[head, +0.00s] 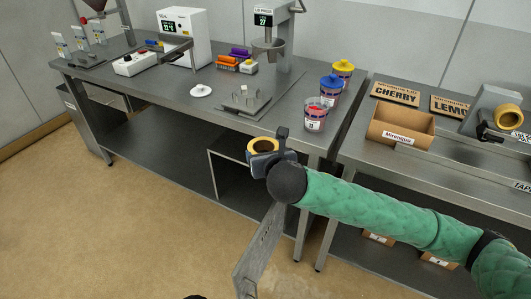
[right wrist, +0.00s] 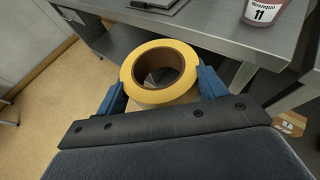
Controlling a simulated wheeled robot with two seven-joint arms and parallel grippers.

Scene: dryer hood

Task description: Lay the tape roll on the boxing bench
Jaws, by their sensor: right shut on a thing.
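A yellow tape roll (head: 250,147) is held at the front edge of the left bench, apart from the boxing bench. It also shows in the right wrist view (right wrist: 160,97), with its hole facing the camera. My right gripper (head: 272,153) is shut on it, with a blue finger on either side of the ring. The boxing bench (head: 352,146) appears to be the right-hand steel bench, with a brown box and label plates on it. My left gripper is not in view.
A brown box (head: 399,128) and a tape dispenser (head: 490,112) stand on the right bench. A grey panel (head: 260,252) stands out below my gripper. The right bench's front-left surface is bare.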

